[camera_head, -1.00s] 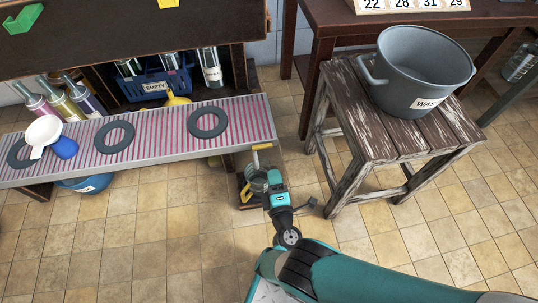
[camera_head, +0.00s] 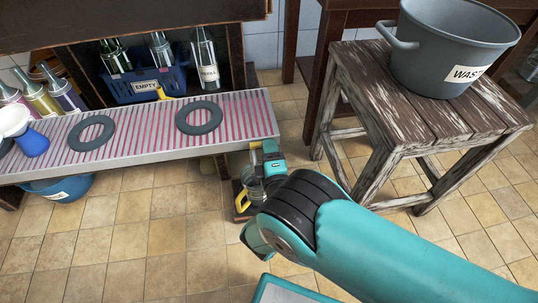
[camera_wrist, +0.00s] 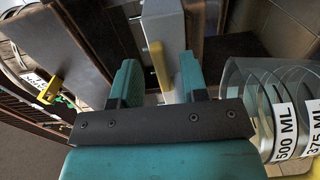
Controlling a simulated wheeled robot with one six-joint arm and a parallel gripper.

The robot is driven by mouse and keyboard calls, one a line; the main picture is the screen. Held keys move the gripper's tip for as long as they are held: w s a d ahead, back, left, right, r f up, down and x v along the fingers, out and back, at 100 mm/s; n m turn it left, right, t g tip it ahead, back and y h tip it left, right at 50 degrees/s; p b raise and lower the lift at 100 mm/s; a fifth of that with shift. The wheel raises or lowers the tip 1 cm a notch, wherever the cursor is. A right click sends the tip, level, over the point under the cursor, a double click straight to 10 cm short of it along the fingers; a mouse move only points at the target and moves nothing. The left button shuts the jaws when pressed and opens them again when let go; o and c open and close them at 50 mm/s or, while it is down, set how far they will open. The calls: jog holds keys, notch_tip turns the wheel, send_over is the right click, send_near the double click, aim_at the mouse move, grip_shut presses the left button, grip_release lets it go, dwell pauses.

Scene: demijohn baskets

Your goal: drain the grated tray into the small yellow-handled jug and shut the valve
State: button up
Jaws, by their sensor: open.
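The grated tray (camera_head: 140,130) is a long silver shelf with red stripes; no liquid can be made out in it. A yellow valve lever (camera_wrist: 160,66) shows between my open gripper's (camera_wrist: 158,78) teal fingers, without clear contact. In the head view my gripper (camera_head: 268,152) is at the tray's right end, partly hiding the valve. The clear jug (camera_wrist: 285,105), marked 500 ML and 375 ML, stands below, right of the fingers in the wrist view. In the head view its yellow handle (camera_head: 242,204) shows beside my arm, which hides part of the jug. Its liquid level cannot be told.
Two dark rings (camera_head: 199,118) and a white funnel-like piece (camera_head: 14,121) lie on the tray. A blue crate (camera_head: 140,84) with bottles stands behind. A stool (camera_head: 400,120) bearing a grey waste pot (camera_head: 445,55) is at right. A blue tub (camera_head: 60,190) sits under the tray.

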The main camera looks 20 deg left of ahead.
jog(key=shift+w+a, duration=0.35)
jog(key=shift+w, duration=0.2)
grip_shut()
jog(key=shift+s+m+t+h+b, duration=0.25)
jog(key=shift+m+t+h+b, duration=0.25)
jog(key=shift+m+h, duration=0.3)
grip_release()
